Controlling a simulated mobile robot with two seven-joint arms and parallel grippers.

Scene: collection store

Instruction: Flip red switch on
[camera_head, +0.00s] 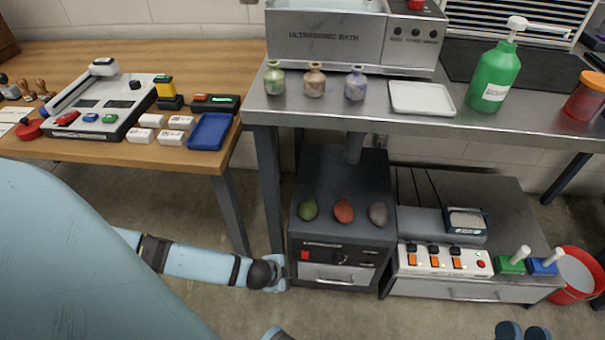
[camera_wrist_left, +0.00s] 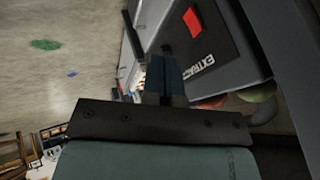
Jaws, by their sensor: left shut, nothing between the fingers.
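A red square switch (camera_head: 306,256) sits at the left of the dark extractor's front panel (camera_head: 340,254). In the left wrist view the red switch (camera_wrist_left: 193,21) shows just beyond and right of my left fingertips, beside the lettering. Whether it is on or off cannot be told. My left gripper (camera_head: 279,272) is at the extractor's lower left front corner, its fingers shut and empty. The shut fingers also show in the left wrist view (camera_wrist_left: 165,62). Dark rounded tips, seemingly my right gripper (camera_head: 522,331), show at the bottom edge; their opening is unclear.
Green, red and grey egg-shaped objects (camera_head: 343,211) lie on the extractor. To its right, a white switch box (camera_head: 445,261) has orange rockers and a red button. Green (camera_head: 511,265) and blue (camera_head: 543,267) lever blocks and a red bucket (camera_head: 577,290) stand farther right. Floor in front is clear.

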